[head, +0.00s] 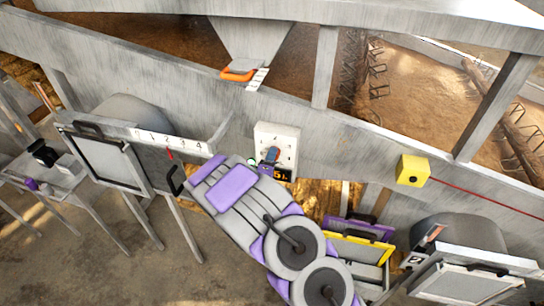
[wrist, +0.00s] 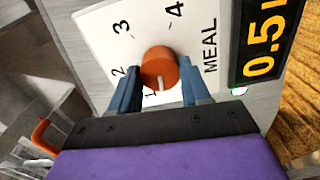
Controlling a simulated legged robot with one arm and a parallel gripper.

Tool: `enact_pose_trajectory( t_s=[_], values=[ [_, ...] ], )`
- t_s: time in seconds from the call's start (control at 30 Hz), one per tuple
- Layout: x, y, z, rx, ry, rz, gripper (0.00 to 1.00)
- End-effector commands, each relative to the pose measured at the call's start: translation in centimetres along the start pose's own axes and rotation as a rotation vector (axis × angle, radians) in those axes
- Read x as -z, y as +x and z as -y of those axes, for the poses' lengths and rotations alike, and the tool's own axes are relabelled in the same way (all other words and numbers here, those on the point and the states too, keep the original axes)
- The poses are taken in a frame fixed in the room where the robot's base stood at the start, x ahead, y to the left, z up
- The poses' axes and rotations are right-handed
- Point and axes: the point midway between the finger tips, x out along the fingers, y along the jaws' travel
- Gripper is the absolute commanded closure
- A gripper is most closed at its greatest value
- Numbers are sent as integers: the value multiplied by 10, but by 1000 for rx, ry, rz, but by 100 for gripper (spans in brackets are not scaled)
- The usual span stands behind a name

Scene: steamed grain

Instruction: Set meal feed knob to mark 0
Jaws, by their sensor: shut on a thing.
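The meal feed knob (wrist: 160,66) is a round orange-red knob on a white dial plate (wrist: 92,28) marked MEAL. In the wrist view the numerals 2, 3 and 4 show around it, with part of a 1 just below. Its white pointer line points down in the picture, close to the 1; the exact setting is unclear and mark 0 is not visible. My gripper (wrist: 160,84) is shut on the knob, one blue finger on each side. In the head view my gripper (head: 269,158) is at the white dial box (head: 290,133) and covers most of the knob.
A display (wrist: 263,45) beside the dial reads about 0.5, partly cut off. A yellow button box (head: 412,170) with a red line is on the wall to the right. An orange-handled slide (head: 238,74) is above. A numbered scale (head: 170,140) is on the left.

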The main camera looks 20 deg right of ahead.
Motion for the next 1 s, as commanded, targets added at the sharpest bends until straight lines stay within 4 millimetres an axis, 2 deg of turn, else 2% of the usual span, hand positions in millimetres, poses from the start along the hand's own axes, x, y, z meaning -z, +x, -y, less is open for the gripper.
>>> enact_pose_trajectory(
  t_s=[0.5,0.8,1.0],
  values=[
    [3,-1,1,1,-460,-8,84],
    [2,-1,2,2,-624,-8,84],
    [2,-1,3,3,-674,-8,84]
  ],
)
